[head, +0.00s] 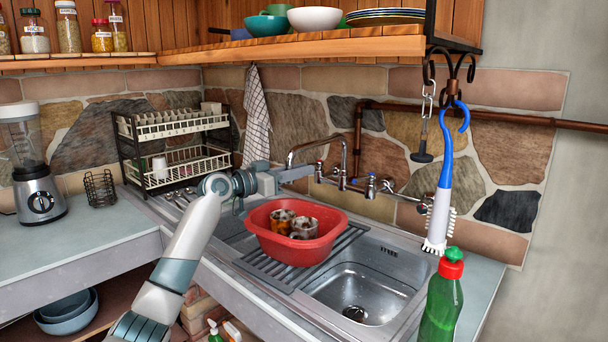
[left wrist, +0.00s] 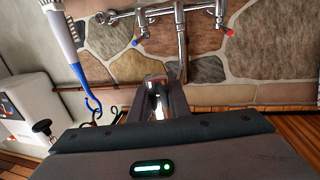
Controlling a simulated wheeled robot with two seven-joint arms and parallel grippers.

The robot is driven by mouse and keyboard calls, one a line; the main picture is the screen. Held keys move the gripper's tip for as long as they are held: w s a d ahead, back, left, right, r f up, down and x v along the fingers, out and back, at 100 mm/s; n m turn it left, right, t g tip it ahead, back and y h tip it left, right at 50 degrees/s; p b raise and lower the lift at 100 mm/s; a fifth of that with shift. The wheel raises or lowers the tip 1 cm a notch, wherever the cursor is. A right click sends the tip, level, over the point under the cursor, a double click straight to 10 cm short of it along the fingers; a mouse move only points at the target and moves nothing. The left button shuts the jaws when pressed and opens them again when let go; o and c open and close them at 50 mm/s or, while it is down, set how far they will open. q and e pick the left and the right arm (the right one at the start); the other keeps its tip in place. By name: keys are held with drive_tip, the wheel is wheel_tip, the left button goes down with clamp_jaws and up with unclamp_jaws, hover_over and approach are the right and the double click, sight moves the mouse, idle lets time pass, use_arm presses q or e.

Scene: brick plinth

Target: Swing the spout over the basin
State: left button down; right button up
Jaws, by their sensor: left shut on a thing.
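The chrome spout (head: 318,142) arches leftward from the wall tap. Its free end is by my left gripper (head: 297,173), left of the tap and behind the red tub. In the left wrist view the spout (left wrist: 183,45) runs down to the left gripper (left wrist: 157,98), whose fingers are shut on its end. The steel basin (head: 375,285) is at the front right and empty, with a dark drain visible. The spout is not above this basin. My right gripper is not in view.
A red tub (head: 276,246) with patterned mugs (head: 302,229) stands on the ribbed drainer (head: 272,272). A dish rack (head: 178,165) stands at the back left. A blue-white brush (head: 441,205) hangs at right above a green bottle (head: 441,305). A wooden shelf (head: 300,50) is overhead.

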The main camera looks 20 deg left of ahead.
use_arm(q)
drive_tip(key=shift+f, duration=0.2)
drive_tip(key=c, duration=2)
unclamp_jaws()
drive_tip(key=o, duration=0.3)
drive_tip(key=shift+s+a, duration=0.15)
drive_tip(key=shift+o, duration=0.2)
drive_tip(key=shift+a+r, duration=0.1)
drive_tip(key=shift+r, duration=0.05)
